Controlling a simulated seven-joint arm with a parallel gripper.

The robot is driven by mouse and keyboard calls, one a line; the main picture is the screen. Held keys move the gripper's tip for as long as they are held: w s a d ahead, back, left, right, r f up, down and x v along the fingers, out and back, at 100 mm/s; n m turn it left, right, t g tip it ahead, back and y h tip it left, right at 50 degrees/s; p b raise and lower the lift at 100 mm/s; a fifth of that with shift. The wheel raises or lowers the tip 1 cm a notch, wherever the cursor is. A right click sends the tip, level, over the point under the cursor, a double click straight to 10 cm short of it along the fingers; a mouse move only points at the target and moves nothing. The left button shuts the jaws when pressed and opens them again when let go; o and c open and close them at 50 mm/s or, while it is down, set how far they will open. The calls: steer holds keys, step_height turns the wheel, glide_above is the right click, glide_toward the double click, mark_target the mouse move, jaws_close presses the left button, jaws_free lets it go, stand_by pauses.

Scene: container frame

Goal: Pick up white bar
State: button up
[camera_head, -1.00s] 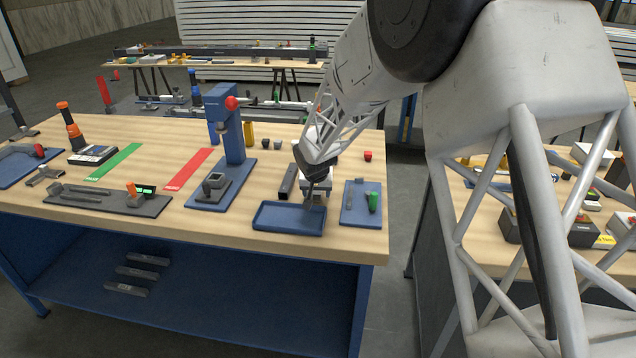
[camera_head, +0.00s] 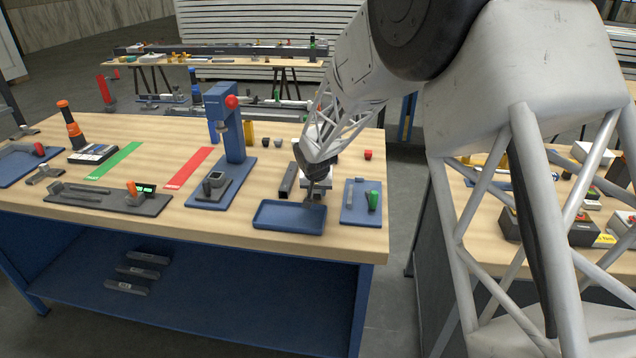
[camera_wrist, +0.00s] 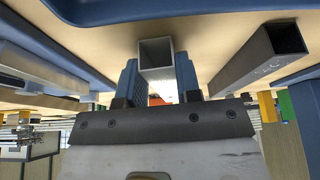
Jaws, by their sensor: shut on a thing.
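The white bar (camera_wrist: 155,52) is a square hollow tube with its open end toward the wrist camera. My gripper (camera_wrist: 158,80) has one blue finger on each side of it, and it is shut on the bar. In the head view my gripper (camera_head: 315,192) points down just behind the right end of the blue tray, and it and the wrist cover much of the bar. I cannot tell whether the bar touches the table.
A dark hollow bar (camera_head: 288,180) lies just left of my gripper; it also shows in the wrist view (camera_wrist: 258,62). The blue tray (camera_head: 262,226) is in front. A blue plate (camera_head: 352,214) with a green-handled part is to the right. A blue press (camera_head: 228,130) stands left.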

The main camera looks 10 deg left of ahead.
steer(key=shift+r, duration=0.2)
steer(key=shift+r, duration=1.5)
steer(key=shift+s+d+r, duration=0.1)
steer(key=shift+s+d, duration=0.05)
steer(key=shift+s, duration=0.2)
steer(key=s+d, duration=0.2)
steer(key=s, duration=0.2)
steer(key=s+d+r, duration=0.1)
steer(key=s, duration=0.4)
steer(key=s+d, duration=0.2)
steer(key=s, duration=0.3)
steer(key=shift+s+d+r, duration=0.1)
steer(key=shift+d+r, duration=0.1)
steer(key=shift+d, duration=0.15)
steer(key=w+d+r+m, duration=0.1)
steer(key=w+d+r, duration=0.2)
steer(key=w+d, duration=0.3)
steer(key=shift+w+d+r, duration=0.3)
steer(key=shift+w+d, duration=0.05)
steer(key=shift+w, duration=0.15)
steer(key=shift+f, duration=0.2)
